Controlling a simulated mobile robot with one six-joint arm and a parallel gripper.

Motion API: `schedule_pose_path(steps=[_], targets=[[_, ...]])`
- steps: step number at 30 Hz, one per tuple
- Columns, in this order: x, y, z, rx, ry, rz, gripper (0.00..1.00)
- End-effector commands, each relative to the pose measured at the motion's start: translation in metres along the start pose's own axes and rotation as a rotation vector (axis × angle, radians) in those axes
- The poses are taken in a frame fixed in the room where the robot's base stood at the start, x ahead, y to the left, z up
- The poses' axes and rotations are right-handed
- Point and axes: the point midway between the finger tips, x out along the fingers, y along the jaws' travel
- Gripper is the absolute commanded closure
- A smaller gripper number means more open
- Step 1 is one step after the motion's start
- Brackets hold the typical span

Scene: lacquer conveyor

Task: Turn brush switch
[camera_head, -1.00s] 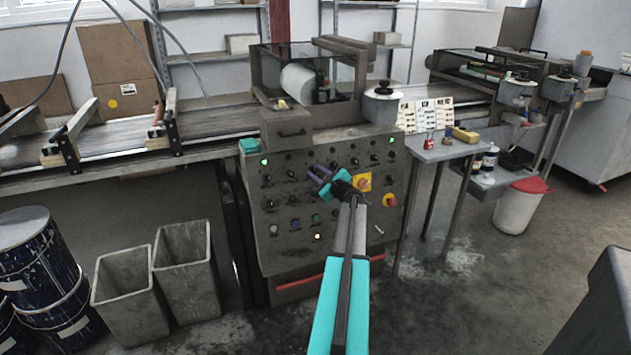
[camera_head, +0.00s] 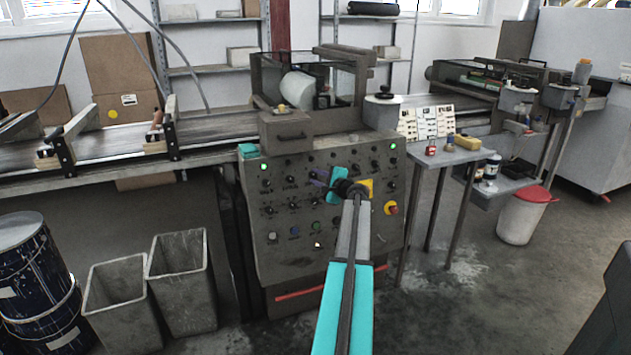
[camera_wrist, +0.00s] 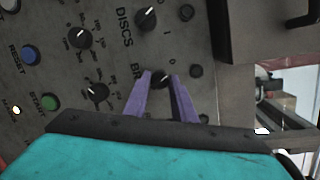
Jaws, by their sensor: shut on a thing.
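The grey control panel (camera_head: 270,187) stands in the middle of the head view, with rows of black knobs and coloured buttons. In the head view my gripper (camera_head: 318,178) is at the panel's middle, and my wrist hides part of the panel there. The discs switch (camera_wrist: 147,17) is a similar knob beside it, clear of the fingers.
A yellow plate (camera_head: 365,187) and a red emergency button (camera_head: 391,208) lie right of my wrist on the panel. A green START button (camera_wrist: 50,102) and a blue RESET button (camera_wrist: 31,54) are left in the wrist view. A small side table (camera_head: 436,152) stands at right.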

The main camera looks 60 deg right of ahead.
Motion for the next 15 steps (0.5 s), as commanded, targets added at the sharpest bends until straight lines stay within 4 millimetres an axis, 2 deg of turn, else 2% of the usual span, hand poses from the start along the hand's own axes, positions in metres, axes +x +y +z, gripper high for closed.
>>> schedule_pose_path(steps=[8,9,12,15], targets=[[0.0024,-0.0032,0.0019,0.001,-0.002,-0.005,0.99],[0.0024,-0.0032,0.0019,0.001,-0.002,-0.005,0.75],[0.0018,-0.003,0.0013,0.001,-0.001,-0.004,0.58],[0.0012,-0.0023,0.0007,0.001,0.0,-0.003,0.58]])
